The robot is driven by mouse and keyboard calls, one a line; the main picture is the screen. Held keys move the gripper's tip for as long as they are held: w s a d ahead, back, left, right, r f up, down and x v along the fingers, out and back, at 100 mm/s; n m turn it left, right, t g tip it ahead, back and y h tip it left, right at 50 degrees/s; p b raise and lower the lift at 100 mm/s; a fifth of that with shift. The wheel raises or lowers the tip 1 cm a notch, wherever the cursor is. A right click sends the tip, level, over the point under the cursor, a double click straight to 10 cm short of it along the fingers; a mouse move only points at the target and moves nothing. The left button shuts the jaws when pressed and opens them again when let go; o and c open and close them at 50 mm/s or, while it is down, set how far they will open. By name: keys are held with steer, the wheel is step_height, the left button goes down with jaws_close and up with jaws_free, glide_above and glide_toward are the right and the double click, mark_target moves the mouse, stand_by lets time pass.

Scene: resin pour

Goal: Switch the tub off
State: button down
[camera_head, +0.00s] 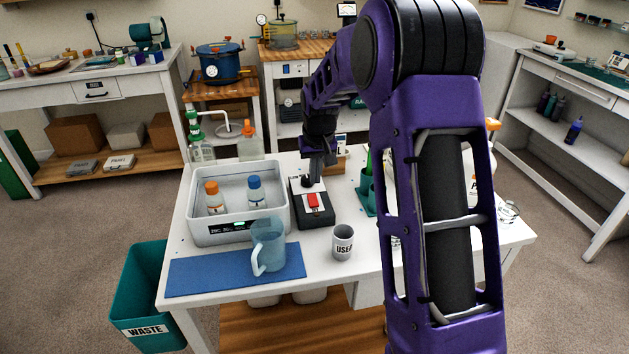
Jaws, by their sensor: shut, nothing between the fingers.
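The white tub (238,229) stands on the left of the table with an orange-capped bottle (213,198) and a blue-capped bottle (256,193) in it. Just right of the tub is a dark control box (318,221) with a light top plate, a red rocker switch (313,201) and a black knob (306,182). My gripper (316,179) points down over the back of this box, beside the knob and behind the red switch. It is shut and empty. I cannot tell whether its tips touch the box.
A clear jug (268,247) stands on a blue mat (192,277) in front of the tub. A mug marked "USED" (343,243) is in front of the box. A green holder (366,192) is to its right. My arm hides much of the table's right side.

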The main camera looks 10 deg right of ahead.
steer(key=s+r, duration=0.3)
steer(key=r, duration=0.3)
steer(key=shift+s+r, duration=0.2)
steer(key=shift+s, duration=0.15)
